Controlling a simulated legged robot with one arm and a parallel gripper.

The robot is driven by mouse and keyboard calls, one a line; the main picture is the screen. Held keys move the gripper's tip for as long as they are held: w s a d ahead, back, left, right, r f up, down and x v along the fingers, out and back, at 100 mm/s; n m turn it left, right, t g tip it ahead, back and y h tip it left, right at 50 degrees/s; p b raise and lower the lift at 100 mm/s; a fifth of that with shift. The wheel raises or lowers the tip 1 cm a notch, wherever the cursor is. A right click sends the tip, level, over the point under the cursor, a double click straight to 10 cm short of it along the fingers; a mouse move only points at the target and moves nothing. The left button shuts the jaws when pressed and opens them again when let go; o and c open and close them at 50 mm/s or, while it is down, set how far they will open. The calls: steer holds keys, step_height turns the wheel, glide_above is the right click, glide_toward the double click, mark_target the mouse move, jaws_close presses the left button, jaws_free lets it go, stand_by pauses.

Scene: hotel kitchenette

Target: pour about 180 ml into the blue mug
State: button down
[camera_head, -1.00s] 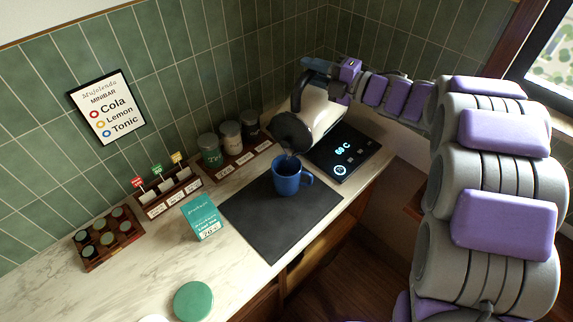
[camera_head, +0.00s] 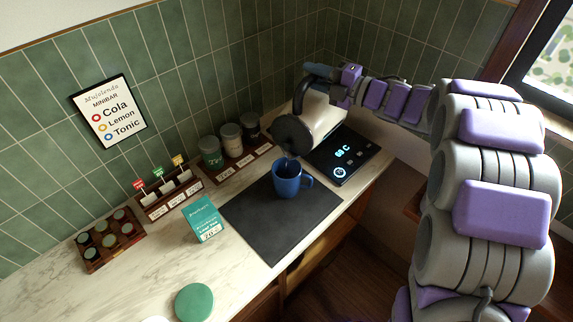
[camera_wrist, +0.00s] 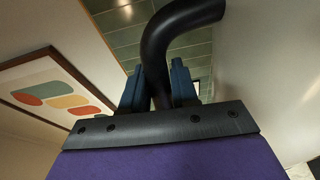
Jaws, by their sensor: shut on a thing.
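The blue mug (camera_head: 287,184) stands upright on the dark mat on the counter, its handle to the right. A cream kettle (camera_head: 322,118) with a dark lid end is tipped steeply, its lower end just above the mug's mouth. My gripper (camera_head: 322,71) is shut on the kettle's dark handle. In the wrist view the two blue-grey fingers (camera_wrist: 160,88) sit on either side of the black curved handle (camera_wrist: 158,45). The kettle's pale body fills the right of that view. I cannot make out the liquid level in the mug or a clear stream.
A black panel (camera_head: 342,154) reading "60 C" lies right of the dark mat (camera_head: 258,226). Several canisters (camera_head: 231,137) stand behind the mug. A teal box (camera_head: 204,219), a pod tray (camera_head: 108,239) and a green round lid (camera_head: 194,301) lie left. Bare marble lies front left.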

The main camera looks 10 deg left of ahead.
steer(key=shift+w+d+f+m+p, duration=0.1)
steer(key=shift+w+d+m+p, duration=0.15)
steer(key=shift+w+p, duration=0.3)
steer(key=shift+w+d+f+m+p, duration=0.15)
steer(key=shift+w+m+p, duration=0.15)
steer(key=shift+p, duration=0.3)
steer(key=shift+w+d+f+m+p, duration=0.15)
steer(key=shift+w+d+f+p, duration=0.1)
steer(key=shift+w+p, duration=0.25)
steer(key=shift+w+d+f+m+p, duration=0.1)
steer(key=shift+w+f+p, duration=0.1)
steer(key=shift+w+p, duration=0.25)
steer(key=shift+w+d+f, duration=0.1)
steer(key=shift+d+f, duration=0.05)
steer(key=shift+f, duration=0.1)
steer(key=shift+p, duration=0.35)
steer(key=p, duration=0.1)
steer(key=w, duration=0.1)
steer(key=m+p, duration=0.1)
steer(key=shift+w+d+f+p, duration=0.3)
steer(key=shift+w+d+p, duration=0.05)
steer(key=shift+w, duration=0.05)
steer(key=shift+w+f+m+p, duration=0.15)
steer(key=shift+f+m+p, duration=0.1)
steer(key=shift+m+p, duration=0.05)
steer(key=shift+w+d+p, duration=0.1)
steer(key=shift+p, duration=0.25)
